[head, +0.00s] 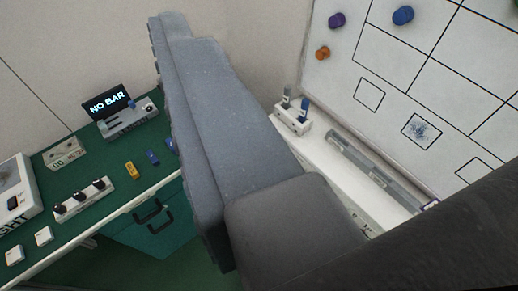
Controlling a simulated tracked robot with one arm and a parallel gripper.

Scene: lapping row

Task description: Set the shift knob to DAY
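A white box (24,178) is cut off by the left picture edge. It bears a grey face, a small black part and the letters "GHT"; the rest of its lettering is out of view. I cannot make out a DAY mark or a knob's pointer. A white strip with several black knobs (84,200) lies to its right on the green bench; its markings are too small to read. My gripper (178,28) fills the middle as a large grey shape, apart from both. Its finger gap does not show clearly, and I see nothing held.
A whiteboard (385,65) with magnets and a white ledge (345,180) are at right.

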